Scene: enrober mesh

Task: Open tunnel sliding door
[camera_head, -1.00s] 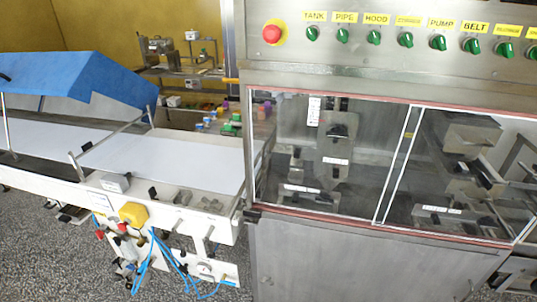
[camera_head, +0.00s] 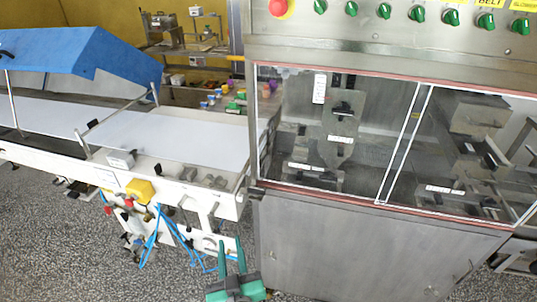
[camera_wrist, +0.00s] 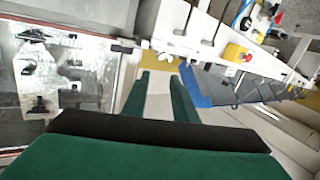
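The tunnel's transparent sliding doors fill the front window of the steel machine in the head view: a left pane (camera_head: 375,125) and a right pane (camera_head: 475,185), overlapping at white-edged frames near the middle. Both panes appear closed across the opening. My gripper (camera_head: 233,248) is at the bottom of the head view, below and left of the window, apart from the doors. Its two green fingers are spread with nothing between them. In the wrist view the open fingers (camera_wrist: 160,95) show, with the window (camera_wrist: 60,75) to the left, turned sideways.
A white conveyor (camera_head: 150,135) with a blue cover (camera_head: 80,50) stands left of the machine. Its frame carries a yellow box (camera_head: 140,190) and blue hoses. A panel with green knobs and a red button (camera_head: 278,7) is above the window. Speckled floor lies in front.

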